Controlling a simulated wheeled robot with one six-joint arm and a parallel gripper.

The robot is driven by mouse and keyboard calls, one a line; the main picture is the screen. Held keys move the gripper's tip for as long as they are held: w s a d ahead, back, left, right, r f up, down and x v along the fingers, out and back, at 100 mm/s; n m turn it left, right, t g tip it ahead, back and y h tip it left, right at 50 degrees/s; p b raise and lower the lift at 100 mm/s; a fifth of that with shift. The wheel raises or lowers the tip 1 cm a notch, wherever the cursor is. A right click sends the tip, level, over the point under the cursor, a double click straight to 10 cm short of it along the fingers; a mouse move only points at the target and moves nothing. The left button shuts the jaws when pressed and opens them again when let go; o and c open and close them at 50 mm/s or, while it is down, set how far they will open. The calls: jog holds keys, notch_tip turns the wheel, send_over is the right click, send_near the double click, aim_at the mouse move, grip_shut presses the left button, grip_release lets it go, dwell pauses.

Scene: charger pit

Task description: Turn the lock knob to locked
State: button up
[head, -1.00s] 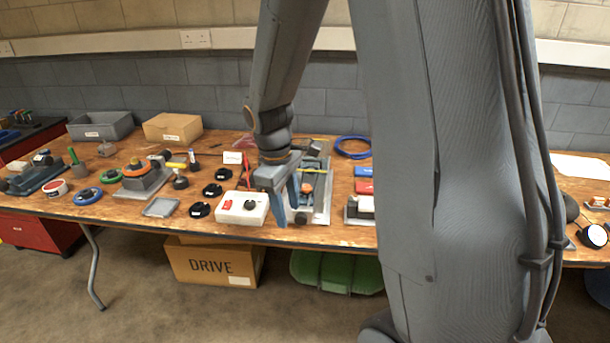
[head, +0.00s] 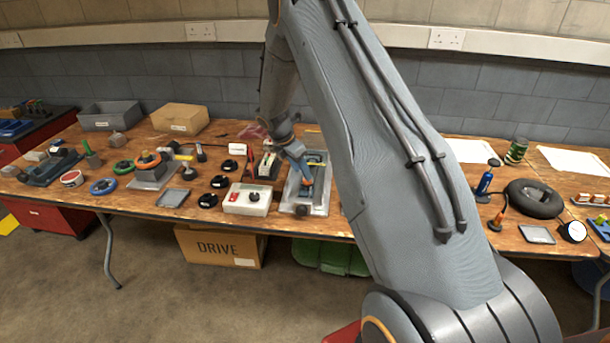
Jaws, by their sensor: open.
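A white box (head: 238,206) on the bench carries a small black knob (head: 254,196) and a red part (head: 234,197). Its markings are too small to read. Just right of it lies a grey fixture (head: 318,207) with a dark round part (head: 302,210) near its front end. I cannot tell which of these round parts is the lock knob. My gripper (head: 307,178), with blue fingers, points down over the grey fixture, right of the white box. It is open, with nothing visible between the fingers. The arm and fingers hide part of the fixture.
Several black round pieces (head: 208,200) and a grey tray (head: 173,198) lie left of the white box. A black ring (head: 535,199) and a blue bottle (head: 484,183) stand at the right. My arm hides the middle bench. Bare wood shows at the front left (head: 130,201).

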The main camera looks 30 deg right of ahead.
aim_at(304, 181)
jog(key=shift+p+x, duration=0.5)
jog(key=shift+x, duration=1.6)
jog(key=c, duration=1)
jog(key=shift+c, duration=0.2)
